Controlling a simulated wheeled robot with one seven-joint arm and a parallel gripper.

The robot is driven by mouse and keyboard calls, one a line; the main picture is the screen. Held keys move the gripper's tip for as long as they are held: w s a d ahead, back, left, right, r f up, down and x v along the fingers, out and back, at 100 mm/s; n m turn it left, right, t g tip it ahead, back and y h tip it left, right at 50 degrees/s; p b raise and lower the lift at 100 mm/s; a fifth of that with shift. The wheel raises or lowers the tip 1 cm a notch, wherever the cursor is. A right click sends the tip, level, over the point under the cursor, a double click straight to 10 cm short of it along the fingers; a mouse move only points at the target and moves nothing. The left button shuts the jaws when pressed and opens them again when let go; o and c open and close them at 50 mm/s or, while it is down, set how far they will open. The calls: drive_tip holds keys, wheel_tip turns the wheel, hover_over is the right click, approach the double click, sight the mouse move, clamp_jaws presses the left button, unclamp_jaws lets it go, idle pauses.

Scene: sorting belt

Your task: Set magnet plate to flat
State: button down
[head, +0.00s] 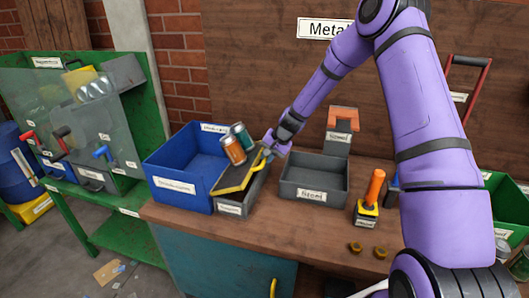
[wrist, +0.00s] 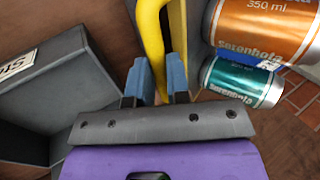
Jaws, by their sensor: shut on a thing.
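The magnet plate (head: 232,181) is a dark plate with yellow edging, tilted above a small grey bin (head: 231,209). An orange can (head: 233,150) and a teal can (head: 243,134) are at its upper side. Both cans, orange (wrist: 262,30) and teal (wrist: 240,82), show at the right of the wrist view. My gripper (head: 268,156) is at the plate's right side. In the wrist view its blue fingers (wrist: 160,80) are shut on the plate's yellow handle (wrist: 152,38). The plate's far side is hidden behind the cans.
A blue bin (head: 178,187) stands left of the plate. A grey bin labelled Steel (head: 314,193) stands to the right, with an orange-handled tool (head: 370,200) beyond it. Two small brass-coloured pieces (head: 367,249) lie near the bench's front. A green bin (head: 505,200) is at far right.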

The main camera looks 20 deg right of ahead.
wheel_tip(320, 180, down, 7)
drive_tip(key=s+d, duration=0.1)
drive_tip(key=d, duration=0.1)
drive_tip(key=shift+s+r, duration=0.15)
drive_tip(key=shift+s, duration=0.15)
idle(0.5)
drive_tip(key=c, duration=1.1)
unclamp_jaws()
drive_tip(key=shift+d, duration=0.1)
drive_tip(key=shift+r, duration=0.1)
drive_tip(key=v, duration=1)
drive_tip(key=shift+s+r, duration=0.15)
drive_tip(key=shift+r, duration=0.2)
